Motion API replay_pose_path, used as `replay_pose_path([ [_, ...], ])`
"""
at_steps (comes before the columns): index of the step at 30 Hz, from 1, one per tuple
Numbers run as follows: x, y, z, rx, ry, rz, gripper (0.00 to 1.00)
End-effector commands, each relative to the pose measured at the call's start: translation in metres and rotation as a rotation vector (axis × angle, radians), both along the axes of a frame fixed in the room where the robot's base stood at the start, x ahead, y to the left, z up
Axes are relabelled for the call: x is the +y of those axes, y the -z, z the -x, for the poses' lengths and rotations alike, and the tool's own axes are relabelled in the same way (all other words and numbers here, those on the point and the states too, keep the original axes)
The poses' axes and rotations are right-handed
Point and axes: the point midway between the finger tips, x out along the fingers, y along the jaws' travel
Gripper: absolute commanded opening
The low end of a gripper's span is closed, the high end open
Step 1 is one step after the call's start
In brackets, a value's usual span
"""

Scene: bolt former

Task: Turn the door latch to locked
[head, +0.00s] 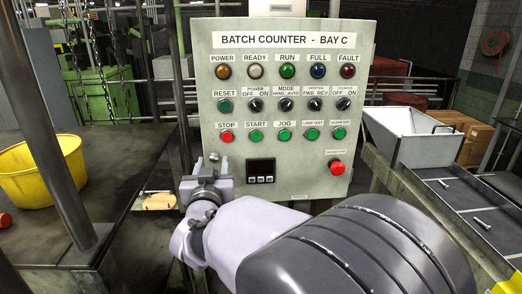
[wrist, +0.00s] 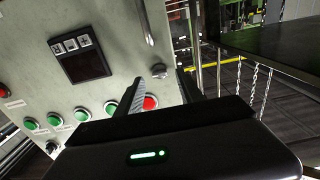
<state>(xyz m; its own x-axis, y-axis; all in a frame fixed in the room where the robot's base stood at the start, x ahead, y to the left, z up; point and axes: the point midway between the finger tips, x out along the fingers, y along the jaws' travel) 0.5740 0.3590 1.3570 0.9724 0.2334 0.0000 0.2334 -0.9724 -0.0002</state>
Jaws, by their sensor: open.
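The grey control cabinet (head: 300,190) is labelled "BATCH COUNTER - BAY C". A small grey knob, seemingly the door latch (head: 214,157), shows near the cabinet's lower left edge, below the red STOP button (head: 227,136). In the wrist view the latch (wrist: 159,71) appears just ahead of and between the fingertips; its turn angle is too small to read. My gripper (head: 204,168) is at that left edge. In the wrist view my gripper (wrist: 161,82) is open, with nothing held. Whether a finger touches the latch, I cannot tell.
A dark display (head: 261,171) and a red mushroom button (head: 337,168) sit on the panel's lower part. Rows of buttons and switches lie above. A yellow tub (head: 40,172) stands on the left table. A white hopper (head: 412,133) and tray are to the right.

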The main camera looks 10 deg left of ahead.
Motion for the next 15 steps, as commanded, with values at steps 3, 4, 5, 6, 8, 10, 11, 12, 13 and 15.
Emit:
replay_pose_path([
  [3, 0.003, 0.000, -0.014, 0.000, 0.001, 0.000, 0.44],
  [4, 0.004, 0.000, -0.015, 0.001, 0.000, 0.000, 0.44],
  [5, 0.004, 0.000, -0.017, 0.000, 0.000, 0.000, 0.44],
  [6, 0.004, 0.000, -0.018, 0.000, 0.000, 0.000, 0.44],
  [8, 0.005, 0.000, -0.019, 0.000, 0.000, 0.000, 0.44],
  [10, 0.005, 0.000, -0.019, 0.000, 0.000, 0.000, 0.44],
  [11, 0.005, 0.000, -0.019, 0.000, 0.000, 0.000, 0.44],
  [12, 0.005, 0.000, -0.019, 0.000, 0.000, 0.000, 0.44],
  [13, 0.005, 0.000, -0.019, 0.000, 0.000, 0.000, 0.44],
  [15, 0.005, 0.000, -0.019, 0.000, 0.000, 0.000, 0.33],
])
